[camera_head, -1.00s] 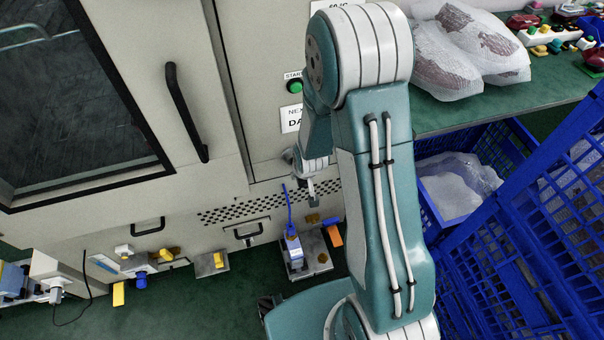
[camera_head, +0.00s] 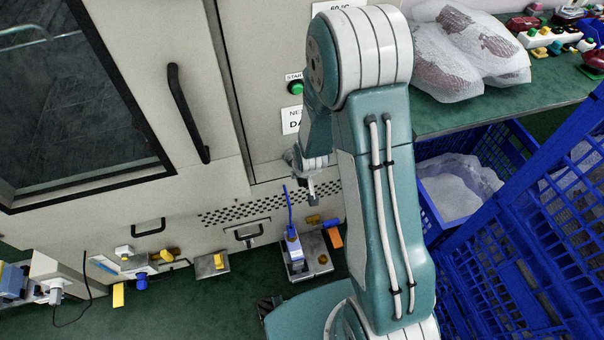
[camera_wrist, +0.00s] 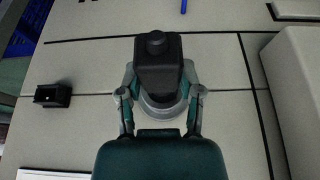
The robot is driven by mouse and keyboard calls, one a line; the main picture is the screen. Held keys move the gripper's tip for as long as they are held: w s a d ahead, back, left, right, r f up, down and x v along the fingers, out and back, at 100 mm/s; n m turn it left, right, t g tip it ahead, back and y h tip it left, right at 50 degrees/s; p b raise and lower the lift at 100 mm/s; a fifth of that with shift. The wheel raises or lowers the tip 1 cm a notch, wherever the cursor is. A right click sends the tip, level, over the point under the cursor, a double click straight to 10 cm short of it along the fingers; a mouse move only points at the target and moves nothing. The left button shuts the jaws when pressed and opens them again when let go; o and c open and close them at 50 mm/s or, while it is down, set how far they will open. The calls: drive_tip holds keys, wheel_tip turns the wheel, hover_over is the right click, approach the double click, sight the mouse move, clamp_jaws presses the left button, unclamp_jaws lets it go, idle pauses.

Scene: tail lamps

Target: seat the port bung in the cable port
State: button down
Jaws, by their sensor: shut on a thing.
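In the wrist view, a black block with a round knob, which I take for the port bung (camera_wrist: 158,66), sits between the fingers of my gripper (camera_wrist: 160,98). The gripper is shut on it. A grey ring (camera_wrist: 160,113), perhaps the rim of the cable port, shows partly behind the block against the pale panel. The block hides its middle, so I cannot tell whether the bung is in an opening. The bung cannot be made out there.
A black box (camera_wrist: 52,95) is on the panel at left in the wrist view. In the head view, a green button (camera_head: 295,87) is above my gripper, and a blue-and-white tool (camera_head: 293,245) stands below it. Blue crates (camera_head: 520,240) and a green-topped bench (camera_head: 450,115) are right.

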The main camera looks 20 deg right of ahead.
drive_tip(key=shift+w, duration=1.1)
drive_tip(key=shift+w, duration=0.3)
idle(0.4)
drive_tip(key=shift+c, duration=0.9)
unclamp_jaws()
drive_tip(key=shift+r, duration=0.1)
drive_tip(key=v, duration=1.1)
drive_tip(key=shift+s+r, duration=0.15)
drive_tip(key=shift+r, duration=0.2)
drive_tip(key=shift+a, duration=0.1)
